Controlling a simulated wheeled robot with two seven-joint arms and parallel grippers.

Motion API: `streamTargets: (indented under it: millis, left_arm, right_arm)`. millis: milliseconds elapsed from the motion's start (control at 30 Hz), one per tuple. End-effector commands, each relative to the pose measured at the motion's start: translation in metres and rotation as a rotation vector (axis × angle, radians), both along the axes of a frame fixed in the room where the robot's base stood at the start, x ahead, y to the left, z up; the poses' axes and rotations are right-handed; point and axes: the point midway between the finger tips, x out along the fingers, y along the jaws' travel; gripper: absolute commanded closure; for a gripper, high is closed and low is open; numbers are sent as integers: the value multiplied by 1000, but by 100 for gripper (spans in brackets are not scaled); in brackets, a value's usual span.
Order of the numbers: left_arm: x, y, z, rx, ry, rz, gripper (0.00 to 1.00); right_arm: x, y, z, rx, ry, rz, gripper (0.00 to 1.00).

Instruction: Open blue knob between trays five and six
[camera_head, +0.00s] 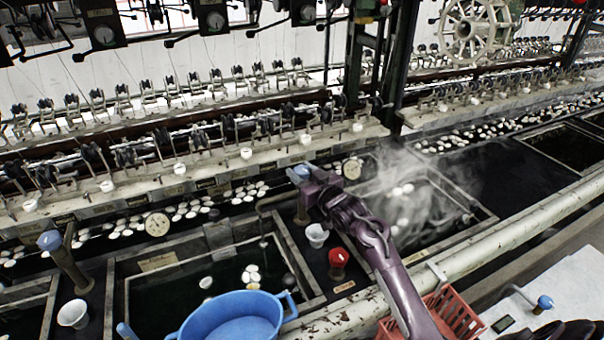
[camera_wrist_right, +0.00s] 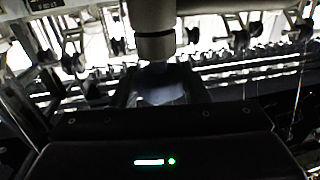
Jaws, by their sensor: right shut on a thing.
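A blue knob (camera_head: 301,171) tops a short brown post between two water basins in the middle of the head view. My right gripper (camera_head: 304,180) is at this knob, shut on it, with the purple arm reaching up from the bottom. The gripper partly hides the knob. In the right wrist view a dim bluish shape (camera_wrist_right: 163,92) shows just beyond the gripper's dark body; details there are too dark to tell. Another blue knob (camera_head: 50,240) stands on a post at the left, apart from the gripper. No tray numbers are readable. My left gripper is out of view.
The right basin (camera_head: 470,203) steams; the left basin (camera_head: 119,290) holds dark water and several cocoons. A red knob (camera_head: 338,257) and white cup (camera_head: 317,234) stand near my arm. A blue tub (camera_head: 235,318), red crate (camera_head: 455,312) and pale pipe (camera_head: 500,234) lie in front.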

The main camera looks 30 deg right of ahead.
Motion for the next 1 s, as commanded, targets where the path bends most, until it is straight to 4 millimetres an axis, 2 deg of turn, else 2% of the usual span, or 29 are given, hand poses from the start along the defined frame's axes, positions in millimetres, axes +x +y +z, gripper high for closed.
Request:
streamTargets:
  millis: [400,1000]
  left_arm:
    - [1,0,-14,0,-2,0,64]
    - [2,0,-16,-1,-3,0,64]
  right_arm:
    - [1,-2,-1,0,-1,232,82]
    - [1,-1,1,0,-4,281,82]
